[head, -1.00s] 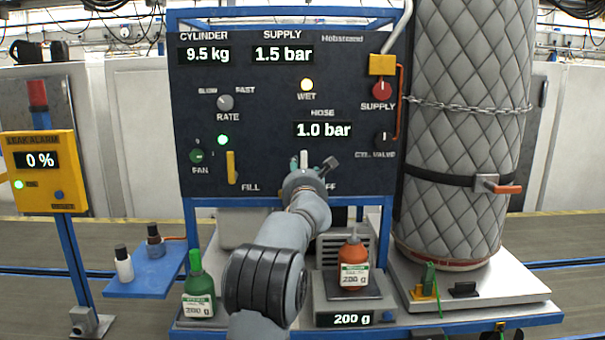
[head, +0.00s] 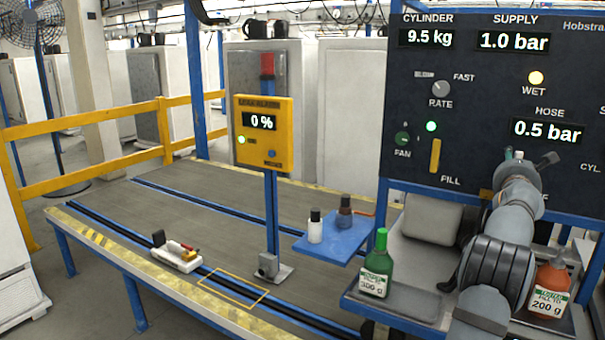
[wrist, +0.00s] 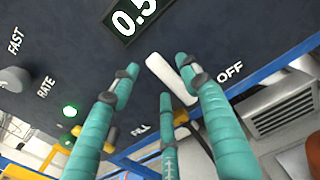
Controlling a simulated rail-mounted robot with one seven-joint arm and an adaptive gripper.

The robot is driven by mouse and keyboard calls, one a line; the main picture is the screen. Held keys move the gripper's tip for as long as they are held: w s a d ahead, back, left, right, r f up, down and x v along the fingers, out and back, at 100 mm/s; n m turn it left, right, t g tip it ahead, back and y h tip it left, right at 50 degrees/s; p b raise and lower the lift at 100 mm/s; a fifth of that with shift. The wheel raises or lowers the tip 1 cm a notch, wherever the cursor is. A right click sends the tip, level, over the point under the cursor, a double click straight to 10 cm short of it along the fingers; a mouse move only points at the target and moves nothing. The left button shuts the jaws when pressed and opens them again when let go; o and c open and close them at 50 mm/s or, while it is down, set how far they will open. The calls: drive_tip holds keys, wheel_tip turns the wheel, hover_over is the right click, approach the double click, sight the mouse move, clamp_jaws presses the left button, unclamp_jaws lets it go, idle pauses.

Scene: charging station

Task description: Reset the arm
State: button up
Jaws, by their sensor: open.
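My gripper (head: 518,160) is at the lower part of the dark control panel (head: 470,60), at the right of the head view. In the wrist view its teal fingers (wrist: 160,85) are spread apart. A white lever (wrist: 171,79) between the FILL and OFF labels lies among the fingertips. I cannot tell whether any finger touches it. The panel reads cylinder 9.5 kg, supply 1.0 bar and hose 0.5 bar (head: 547,131). The WET lamp (head: 536,78) is yellow and a green lamp (head: 431,126) is lit.
A green bottle (head: 376,268) stands left of my arm, and an orange bottle (head: 549,288) stands right of it. Two small bottles are on a blue shelf (head: 345,243). The yellow leak alarm (head: 262,130) reads 0 %. A small white tray (head: 177,258) sits on the rail table.

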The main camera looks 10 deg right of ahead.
drive_tip(key=shift+x, duration=1.5)
